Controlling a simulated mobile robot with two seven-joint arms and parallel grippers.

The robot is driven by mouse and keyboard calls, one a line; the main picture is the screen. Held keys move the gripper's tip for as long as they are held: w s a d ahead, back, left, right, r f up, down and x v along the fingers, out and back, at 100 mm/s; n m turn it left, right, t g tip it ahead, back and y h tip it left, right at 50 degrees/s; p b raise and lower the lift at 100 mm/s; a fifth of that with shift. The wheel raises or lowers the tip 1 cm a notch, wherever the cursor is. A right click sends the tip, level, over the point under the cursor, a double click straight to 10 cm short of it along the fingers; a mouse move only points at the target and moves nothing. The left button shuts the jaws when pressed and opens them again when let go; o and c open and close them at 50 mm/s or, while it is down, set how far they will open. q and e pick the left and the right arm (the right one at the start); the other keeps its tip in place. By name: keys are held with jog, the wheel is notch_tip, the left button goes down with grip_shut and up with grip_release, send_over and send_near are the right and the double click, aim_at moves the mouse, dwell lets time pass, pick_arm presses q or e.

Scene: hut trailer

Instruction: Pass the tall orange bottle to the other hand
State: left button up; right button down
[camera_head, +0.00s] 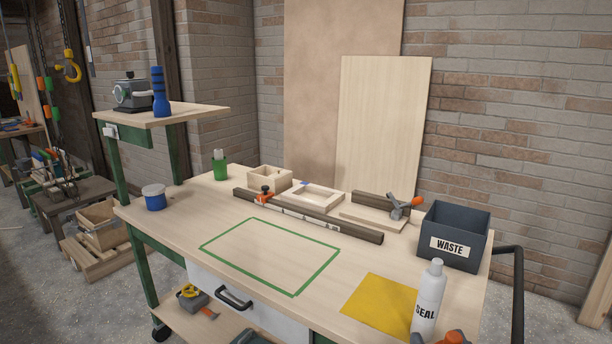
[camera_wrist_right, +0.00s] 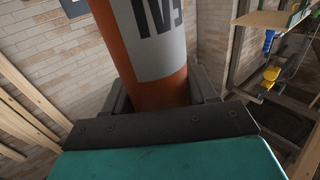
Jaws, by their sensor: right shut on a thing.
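The tall orange bottle (camera_wrist_right: 155,97) fills the middle of the right wrist view. It has a pale label with dark letters that look upside down there. My right gripper (camera_wrist_right: 163,86) is shut on it, with a dark finger on each side. The far end of the bottle is cut off by the frame. In the head view, I cannot clearly make out this grip; only an orange and grey piece (camera_head: 453,338) shows at the bottom edge. My left gripper is not in view.
A white bottle marked SEAL (camera_head: 427,305) is upright by the yellow sheet (camera_head: 382,306). The WASTE bin (camera_head: 474,222) stands behind it. A long dark bar (camera_head: 345,228), wooden frame (camera_head: 313,196) and blue jar (camera_head: 154,197) are on the bench. The green-outlined area (camera_head: 270,255) is clear.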

jog(key=shift+w+a+r, duration=0.1)
jog(key=shift+a+r, duration=0.1)
